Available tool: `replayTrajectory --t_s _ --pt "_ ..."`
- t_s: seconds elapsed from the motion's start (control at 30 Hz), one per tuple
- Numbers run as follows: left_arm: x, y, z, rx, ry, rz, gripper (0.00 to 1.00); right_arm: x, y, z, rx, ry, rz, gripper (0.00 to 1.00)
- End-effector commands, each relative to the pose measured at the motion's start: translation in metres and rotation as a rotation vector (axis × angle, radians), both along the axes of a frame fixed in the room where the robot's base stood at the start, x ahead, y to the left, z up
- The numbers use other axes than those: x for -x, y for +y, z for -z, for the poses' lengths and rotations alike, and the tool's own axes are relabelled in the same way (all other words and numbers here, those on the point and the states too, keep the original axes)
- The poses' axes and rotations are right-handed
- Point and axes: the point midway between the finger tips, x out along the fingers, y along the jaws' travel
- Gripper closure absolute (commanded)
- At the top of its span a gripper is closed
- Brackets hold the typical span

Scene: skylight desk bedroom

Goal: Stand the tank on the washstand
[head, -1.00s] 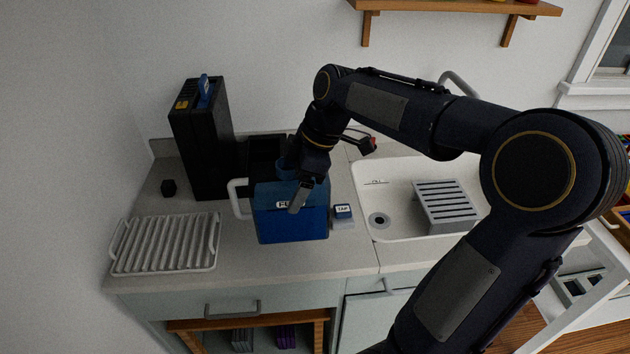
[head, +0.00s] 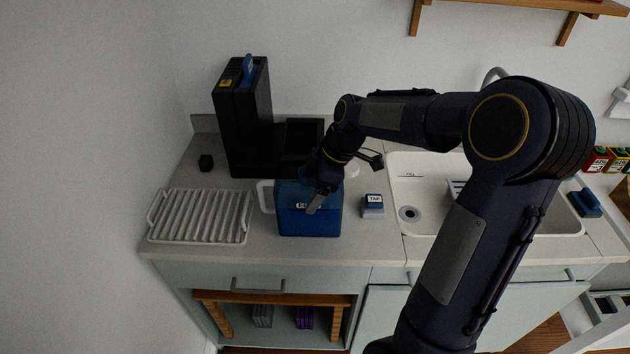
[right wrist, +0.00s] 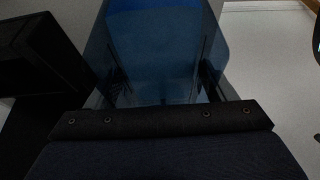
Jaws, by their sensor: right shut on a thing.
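The blue tank (head: 312,222), with a white handle on its left side, is upright over the front part of the washstand top (head: 365,240). I cannot tell whether its base touches the surface. My right gripper (head: 317,204) is at the tank's top from above and is shut on it; the gripper hides part of the tank's label. In the right wrist view the blue tank (right wrist: 165,45) fills the space between the fingers. My left gripper is not in view.
A black machine (head: 245,125) stands behind the tank.

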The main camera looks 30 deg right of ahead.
Motion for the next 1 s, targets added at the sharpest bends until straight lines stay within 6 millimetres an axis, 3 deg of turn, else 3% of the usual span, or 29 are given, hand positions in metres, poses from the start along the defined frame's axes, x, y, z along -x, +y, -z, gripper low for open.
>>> replayTrajectory --t_s 0.27,0.3,0.43,0.83,1.0 --pt "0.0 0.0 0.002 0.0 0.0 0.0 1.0 -0.001 0.0 0.0 -0.002 -0.007 0.001 0.94" --pt "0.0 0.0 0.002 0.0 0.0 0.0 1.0 0.0 0.0 0.002 0.0 0.0 0.0 0.2" --pt "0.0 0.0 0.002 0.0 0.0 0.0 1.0 0.0 0.0 0.001 0.0 0.0 0.0 0.03" --pt "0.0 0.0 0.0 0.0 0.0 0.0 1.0 0.0 -0.002 -0.005 0.0 -0.002 0.001 0.01" --pt "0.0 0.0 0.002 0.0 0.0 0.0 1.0 0.006 -0.011 -0.031 0.0 -0.006 0.002 0.01"
